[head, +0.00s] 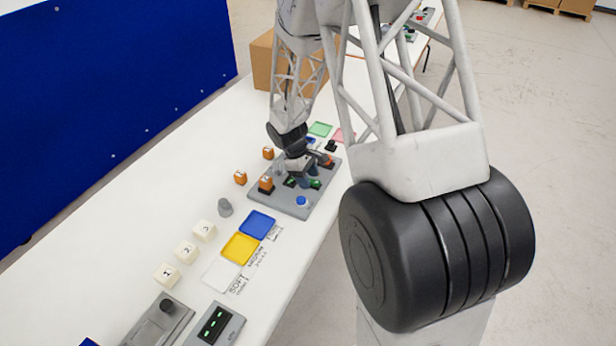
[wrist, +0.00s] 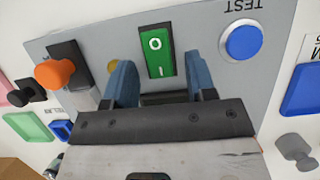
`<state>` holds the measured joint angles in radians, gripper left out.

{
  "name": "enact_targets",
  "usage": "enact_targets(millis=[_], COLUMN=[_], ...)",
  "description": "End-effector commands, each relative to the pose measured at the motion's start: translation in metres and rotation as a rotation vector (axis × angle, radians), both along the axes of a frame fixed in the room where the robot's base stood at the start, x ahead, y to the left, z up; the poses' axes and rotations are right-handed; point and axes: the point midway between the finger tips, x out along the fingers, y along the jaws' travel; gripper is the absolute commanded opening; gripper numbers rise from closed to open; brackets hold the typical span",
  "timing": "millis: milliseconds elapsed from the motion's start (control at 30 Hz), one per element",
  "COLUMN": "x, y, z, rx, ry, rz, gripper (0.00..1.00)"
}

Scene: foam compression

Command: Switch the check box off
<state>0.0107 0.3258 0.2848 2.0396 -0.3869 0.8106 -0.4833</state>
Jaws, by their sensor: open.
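The check box is a grey panel (head: 288,199) lying on the white table. In the wrist view its face (wrist: 215,25) carries a green rocker switch (wrist: 159,52) marked O and I; which end is pressed in, I cannot tell. A round blue button (wrist: 242,42) by the word TEST is to its right. My gripper (wrist: 160,62) is open and empty, its blue fingers on either side of the rocker in the picture; whether they touch the panel is unclear. In the head view my gripper (head: 308,180) is low over the panel and hides part of it.
An orange knob (wrist: 56,74) stands left of the rocker. Orange blocks (head: 240,177), blue (head: 257,224) and yellow (head: 240,248) trays, a grey weight (head: 225,207) and numbered cream cubes (head: 187,251) lie along the table. A cardboard box (head: 263,62) stands behind.

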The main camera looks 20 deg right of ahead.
Motion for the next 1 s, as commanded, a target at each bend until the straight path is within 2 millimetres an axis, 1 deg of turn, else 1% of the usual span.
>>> enact_targets(millis=[133,400,467,700,1000], x=[0.0,-0.0001,-0.0001,-0.0009,-0.0037], y=[0.0,0.0,0.0,-0.0007,-0.0033], z=[0.0,0.0001,0.0001,0.0007,0.0028], rx=[0.0,-0.001,0.0,0.019,0.117], ry=[0.0,0.001,0.0,-0.017,-0.115], rz=[0.0,0.0,0.0,-0.002,-0.003], gripper=[0.51,0.1,0.02,0.02,0.02])
